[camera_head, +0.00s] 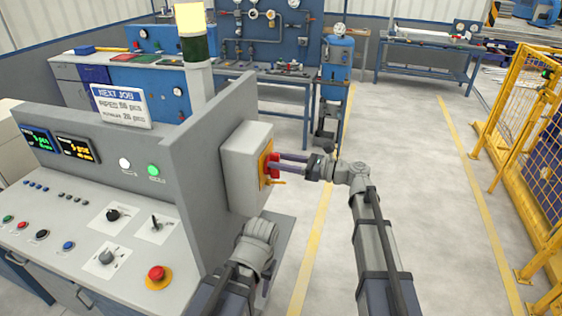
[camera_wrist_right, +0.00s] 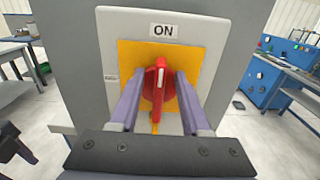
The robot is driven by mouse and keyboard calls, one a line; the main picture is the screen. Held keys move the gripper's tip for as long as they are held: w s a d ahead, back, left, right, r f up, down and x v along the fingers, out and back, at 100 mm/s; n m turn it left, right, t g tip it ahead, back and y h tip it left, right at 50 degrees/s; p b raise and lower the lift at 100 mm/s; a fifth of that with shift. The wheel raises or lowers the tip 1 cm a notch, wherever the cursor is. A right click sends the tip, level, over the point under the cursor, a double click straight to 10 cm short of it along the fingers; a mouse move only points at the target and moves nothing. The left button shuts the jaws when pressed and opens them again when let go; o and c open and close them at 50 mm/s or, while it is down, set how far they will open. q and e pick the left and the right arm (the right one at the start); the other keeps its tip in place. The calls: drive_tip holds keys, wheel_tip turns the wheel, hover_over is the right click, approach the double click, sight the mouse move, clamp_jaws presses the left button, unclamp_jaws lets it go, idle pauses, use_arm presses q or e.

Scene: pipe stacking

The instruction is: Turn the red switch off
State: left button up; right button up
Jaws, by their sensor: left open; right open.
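The red switch (camera_wrist_right: 158,85) is a rotary handle on a yellow plate (camera_wrist_right: 190,60), with an ON label (camera_wrist_right: 164,30) above it. Its handle stands nearly upright, pointing to ON. It also shows in the head view (camera_head: 271,165) on the side of a grey box (camera_head: 243,160). My right gripper (camera_wrist_right: 158,92) is open, with one finger on each side of the handle. I cannot tell whether either finger touches it. My left gripper (camera_head: 262,233) is low beside the panel, below the box; its fingers are mostly hidden in the head view.
A slanted control console (camera_head: 75,235) with several buttons and knobs fills the left, with a grey upright panel (camera_head: 190,150) beside it. A yellow fence (camera_head: 520,150) stands at the right. Workbenches line the back. The floor (camera_head: 420,190) between is clear.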

sight(268, 170)
drive_tip(key=shift+c, duration=0.2)
clamp_jaws()
idle(0.5)
drive_tip(key=shift+s+a+f+n+b, duration=0.1)
drive_tip(key=shift+s+f+n+b, duration=0.3)
drive_tip(key=shift+n, duration=2.55)
drive_tip(key=shift+s+a+f+n+b, duration=0.15)
drive_tip(key=shift+s+f+n+b, duration=0.25)
drive_tip(key=shift+n, duration=2.5)
drive_tip(key=shift+s+a+f+n+b, duration=0.1)
drive_tip(key=shift+s+f+n+b, duration=0.3)
drive_tip(key=shift+n, duration=2.85)
drive_tip(key=shift+o, duration=0.2)
unclamp_jaws()
drive_tip(key=shift+w, duration=0.1)
